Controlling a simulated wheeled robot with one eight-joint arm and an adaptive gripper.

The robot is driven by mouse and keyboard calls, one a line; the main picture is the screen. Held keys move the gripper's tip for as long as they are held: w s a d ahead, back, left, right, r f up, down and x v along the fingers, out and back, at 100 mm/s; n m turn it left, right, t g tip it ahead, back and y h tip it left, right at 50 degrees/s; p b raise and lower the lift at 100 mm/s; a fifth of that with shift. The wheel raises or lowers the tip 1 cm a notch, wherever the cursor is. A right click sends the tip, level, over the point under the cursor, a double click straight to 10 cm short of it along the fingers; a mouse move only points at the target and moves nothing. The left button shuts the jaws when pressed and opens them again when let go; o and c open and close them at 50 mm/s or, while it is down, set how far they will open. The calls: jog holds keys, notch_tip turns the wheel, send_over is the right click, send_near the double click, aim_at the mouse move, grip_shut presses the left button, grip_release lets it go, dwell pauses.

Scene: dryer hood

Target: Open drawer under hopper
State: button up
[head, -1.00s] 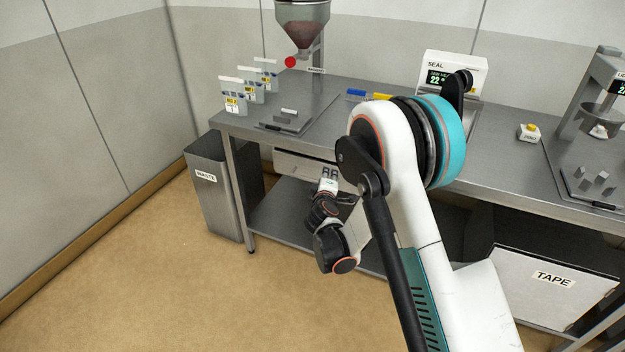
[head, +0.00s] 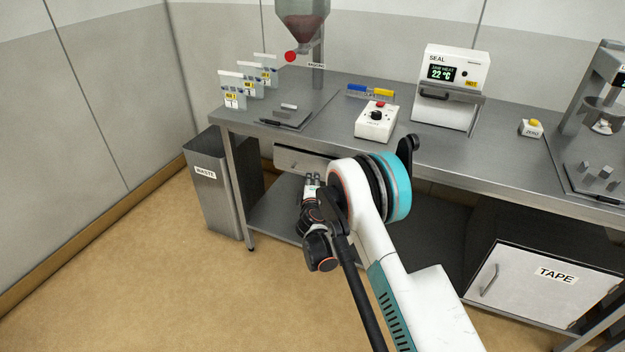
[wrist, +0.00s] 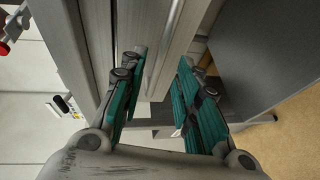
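The hopper (head: 303,32) hangs over the left end of the steel bench. The drawer (head: 290,158) is under the bench top below it. Its pale front looks closed, and its right part is hidden behind my arm. My gripper (head: 313,178) is low, just in front of the drawer's right half. In the wrist view my gripper (wrist: 160,100) is open, its two teal-padded fingers apart. Pale metal edges of the bench and drawer run behind and between the fingers. I cannot tell whether a handle lies between them, and no grip shows.
A waste bin (head: 215,185) stands left of the bench. On the bench top (head: 345,100) are sample pouches (head: 248,85), a dial box (head: 376,120) and a sealing machine (head: 450,88). A tape cabinet (head: 520,285) is below at right. The floor in front is clear.

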jog(key=shift+w+a+f+b, duration=0.1)
jog(key=shift+w+f+b, duration=0.1)
jog(key=shift+w, duration=0.65)
jog(key=shift+w+f+b, duration=0.1)
jog(key=shift+w+b, duration=0.15)
jog(key=shift+w, duration=0.65)
jog(key=shift+w+a+f+b, duration=0.1)
jog(key=shift+w+f+b, duration=0.1)
jog(key=shift+w, duration=0.65)
jog(key=shift+d, duration=0.1)
grip_shut()
